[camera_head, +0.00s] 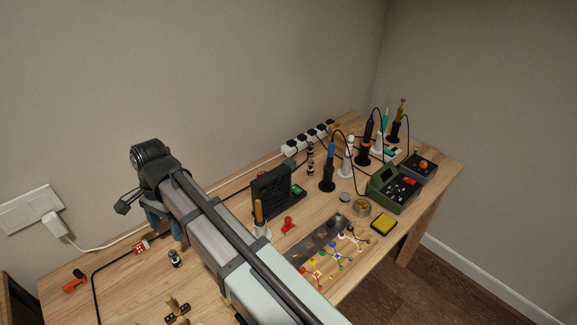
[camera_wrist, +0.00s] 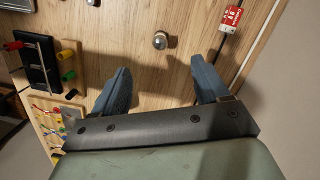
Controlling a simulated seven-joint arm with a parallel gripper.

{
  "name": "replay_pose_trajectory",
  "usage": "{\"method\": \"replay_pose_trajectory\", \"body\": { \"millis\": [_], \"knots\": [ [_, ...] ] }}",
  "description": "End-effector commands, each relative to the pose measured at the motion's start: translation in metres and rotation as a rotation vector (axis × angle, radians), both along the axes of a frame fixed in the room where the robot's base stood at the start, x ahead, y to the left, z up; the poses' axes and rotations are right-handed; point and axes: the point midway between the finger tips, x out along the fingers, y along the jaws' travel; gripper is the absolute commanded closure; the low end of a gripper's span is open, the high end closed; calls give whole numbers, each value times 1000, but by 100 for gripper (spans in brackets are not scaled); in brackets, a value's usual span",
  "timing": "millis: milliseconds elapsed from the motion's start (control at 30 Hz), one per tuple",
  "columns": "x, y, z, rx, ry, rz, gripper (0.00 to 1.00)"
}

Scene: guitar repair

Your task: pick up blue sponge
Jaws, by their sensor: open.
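I make out no blue sponge in either view. A yellow block with a dark base (camera_head: 384,223), which looks like a sponge, lies at the right part of the workbench in the head view. My gripper (camera_head: 164,224) is at the left part of the bench in the head view, partly hidden by my arm. In the wrist view my gripper (camera_wrist: 160,66) has its two blue-grey fingers wide apart, with only bare wood between them. A small silver-topped cylinder (camera_wrist: 160,40) stands just beyond the fingertips.
The wooden workbench (camera_head: 225,190) is crowded at the right with a black fan-like box (camera_head: 270,193), soldering tools (camera_head: 329,170) and a green station (camera_head: 394,190). A red-and-white part (camera_head: 140,247) and an orange clamp (camera_head: 75,282) lie left. My arm hides the middle.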

Motion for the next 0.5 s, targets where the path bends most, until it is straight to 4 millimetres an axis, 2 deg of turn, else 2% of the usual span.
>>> {"method": "replay_pose_trajectory", "body": {
  "millis": [167,267,367,500],
  "knots": [
    [3,0,0,0,-1,-3,26],
    [19,-3,1,-2,-5,-18,26],
    [53,-11,2,-5,-15,-51,26],
    [120,-35,4,-12,-35,-115,26]
  ]
}}
